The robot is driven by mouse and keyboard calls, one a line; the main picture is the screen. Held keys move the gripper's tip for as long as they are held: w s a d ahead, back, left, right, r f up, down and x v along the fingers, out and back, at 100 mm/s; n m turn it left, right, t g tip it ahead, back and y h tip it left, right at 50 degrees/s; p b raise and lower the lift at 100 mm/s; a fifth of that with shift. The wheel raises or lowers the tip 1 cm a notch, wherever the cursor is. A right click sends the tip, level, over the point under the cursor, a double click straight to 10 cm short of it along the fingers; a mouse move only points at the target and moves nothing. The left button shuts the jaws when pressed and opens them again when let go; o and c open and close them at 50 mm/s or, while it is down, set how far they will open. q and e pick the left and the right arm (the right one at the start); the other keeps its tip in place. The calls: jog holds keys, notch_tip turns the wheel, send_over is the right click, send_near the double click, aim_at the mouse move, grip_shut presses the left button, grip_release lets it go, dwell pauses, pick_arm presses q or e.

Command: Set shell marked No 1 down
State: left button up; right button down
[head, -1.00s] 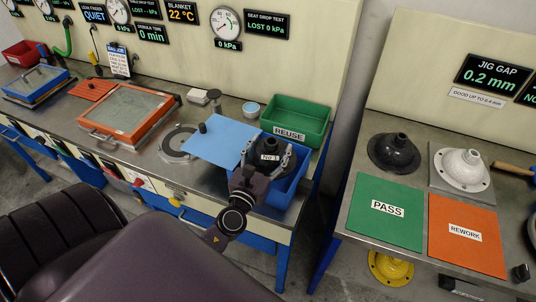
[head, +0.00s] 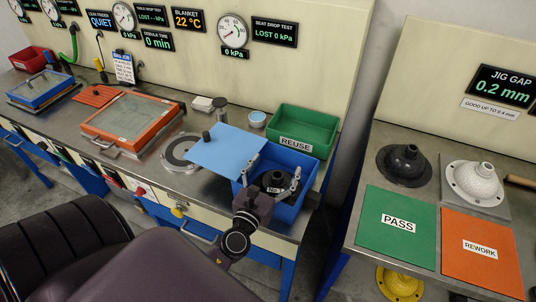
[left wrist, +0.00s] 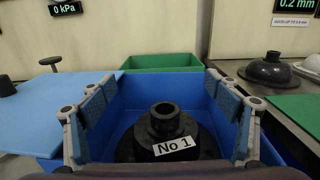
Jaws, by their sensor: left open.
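The black shell marked No 1 (left wrist: 165,132) sits upright inside the blue bin (left wrist: 215,98), its white label facing my left wrist camera. In the head view the shell (head: 272,179) shows low within the blue bin (head: 300,210), partly hidden by my gripper. My left gripper (head: 270,190) is open, with its fingers on both sides of the shell. In the left wrist view the fingers stand apart from the shell's neck with gaps on each side. The shell's lower flange is partly hidden by the gripper body. My right gripper is not in view.
A green REUSE bin (head: 318,125) stands behind the blue bin. A light blue sheet (head: 225,150) lies beside it, overlapping its left rim. On the right table are a black shell (head: 404,165), a white shell (head: 474,184), a green PASS mat (head: 378,231) and an orange REWORK mat (head: 458,252).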

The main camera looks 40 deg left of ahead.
pick_arm(q)
jog(key=b+v, duration=0.4)
jog(key=v, duration=0.7)
jog(key=shift+s, duration=0.1)
